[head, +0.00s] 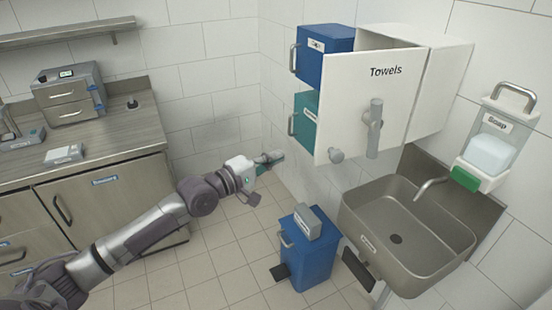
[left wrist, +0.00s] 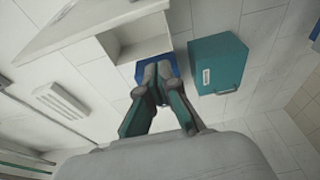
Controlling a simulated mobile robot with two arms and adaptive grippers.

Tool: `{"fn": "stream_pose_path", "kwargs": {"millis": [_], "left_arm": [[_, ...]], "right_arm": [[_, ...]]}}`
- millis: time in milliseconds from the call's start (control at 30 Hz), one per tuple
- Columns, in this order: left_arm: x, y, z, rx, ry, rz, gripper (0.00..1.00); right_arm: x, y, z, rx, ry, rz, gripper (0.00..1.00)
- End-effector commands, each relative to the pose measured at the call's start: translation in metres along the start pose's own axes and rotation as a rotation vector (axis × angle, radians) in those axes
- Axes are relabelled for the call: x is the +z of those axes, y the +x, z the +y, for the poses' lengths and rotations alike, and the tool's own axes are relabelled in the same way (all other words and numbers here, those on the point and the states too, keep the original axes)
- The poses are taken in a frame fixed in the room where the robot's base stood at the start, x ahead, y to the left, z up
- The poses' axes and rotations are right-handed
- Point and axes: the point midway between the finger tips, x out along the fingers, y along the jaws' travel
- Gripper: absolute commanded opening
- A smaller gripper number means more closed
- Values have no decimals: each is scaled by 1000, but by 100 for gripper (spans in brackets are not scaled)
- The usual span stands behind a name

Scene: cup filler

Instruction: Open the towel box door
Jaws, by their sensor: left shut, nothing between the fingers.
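The white towel box (head: 438,95) is mounted on the wall above the sink. Its door (head: 350,92), lettered "Towels", stands swung away from the box, with a dark gap behind its top edge. Grey fittings (head: 375,125) sit on the door's front. In the left wrist view, the open box interior (left wrist: 143,42) shows at the top, and a white panel, which looks like the door (left wrist: 75,28), extends to the left. My left gripper (head: 272,158) is shut and empty, left of and apart from the door. My right gripper is out of view.
A blue box (head: 325,50) and a teal box (head: 306,118) hang on the wall left of the door. Below are a metal sink (head: 420,215) and a blue bin (head: 308,255). A soap dispenser (head: 492,145) is at right. A counter (head: 95,135) stands at left.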

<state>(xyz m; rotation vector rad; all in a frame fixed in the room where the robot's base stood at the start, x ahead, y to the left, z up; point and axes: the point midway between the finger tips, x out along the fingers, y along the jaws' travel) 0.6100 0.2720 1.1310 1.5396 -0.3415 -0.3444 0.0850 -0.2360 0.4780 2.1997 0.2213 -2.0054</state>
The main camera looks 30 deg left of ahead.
Motion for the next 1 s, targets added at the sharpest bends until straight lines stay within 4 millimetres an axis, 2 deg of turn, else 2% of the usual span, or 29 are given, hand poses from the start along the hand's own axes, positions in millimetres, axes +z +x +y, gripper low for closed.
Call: {"fn": "stream_pose_path", "kwargs": {"millis": [33,200,500,700,1000], "left_arm": [[0,10,5,4,1,-1,0],[0,41,4,3,3,0,0],[1,84,3,2,5,-1,0],[20,75,4,-1,0,-2,0],[38,69,2,0,4,-1,0]], "right_arm": [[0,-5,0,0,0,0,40],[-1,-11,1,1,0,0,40],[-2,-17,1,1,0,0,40],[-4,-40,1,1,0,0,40],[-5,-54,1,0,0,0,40]]}}
